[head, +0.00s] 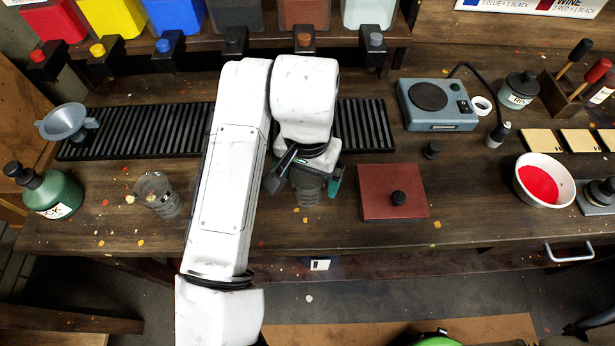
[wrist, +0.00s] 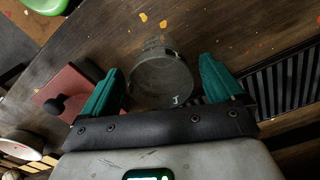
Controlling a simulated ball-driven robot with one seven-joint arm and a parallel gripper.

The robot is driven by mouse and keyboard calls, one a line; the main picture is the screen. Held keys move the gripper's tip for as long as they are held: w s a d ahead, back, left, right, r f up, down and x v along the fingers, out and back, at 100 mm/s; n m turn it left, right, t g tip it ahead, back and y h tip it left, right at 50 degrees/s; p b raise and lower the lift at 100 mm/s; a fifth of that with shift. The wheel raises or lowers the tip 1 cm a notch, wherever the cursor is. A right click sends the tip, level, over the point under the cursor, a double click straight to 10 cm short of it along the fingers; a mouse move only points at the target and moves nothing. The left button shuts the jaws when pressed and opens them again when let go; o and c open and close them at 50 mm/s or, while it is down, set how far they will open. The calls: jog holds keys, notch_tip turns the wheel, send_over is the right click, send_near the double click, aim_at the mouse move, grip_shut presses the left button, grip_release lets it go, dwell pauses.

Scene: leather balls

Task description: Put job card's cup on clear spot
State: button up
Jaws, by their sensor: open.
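A clear cup (wrist: 160,80) stands on the wooden bench between the two teal fingers of my open gripper (wrist: 162,88). The cup has a small dark and pale mark on its side, too small to read. In the head view the cup (head: 307,190) is partly hidden under my gripper (head: 310,178). From these frames I cannot tell whether the fingers touch it. A second clear cup (head: 157,195) stands to the left of my arm.
A red-brown plate with a black knob (head: 385,205) lies right of my gripper. A bowl of red paint (head: 543,182) and a hot plate (head: 436,103) stand further right. A slatted black rack (head: 365,125) runs behind. A green bottle (head: 50,190) and funnel (head: 66,122) are at left.

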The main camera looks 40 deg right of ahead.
notch_tip(320, 180, up, 10)
jog(key=shift+r+p, duration=0.25)
jog(key=shift+p, duration=0.2)
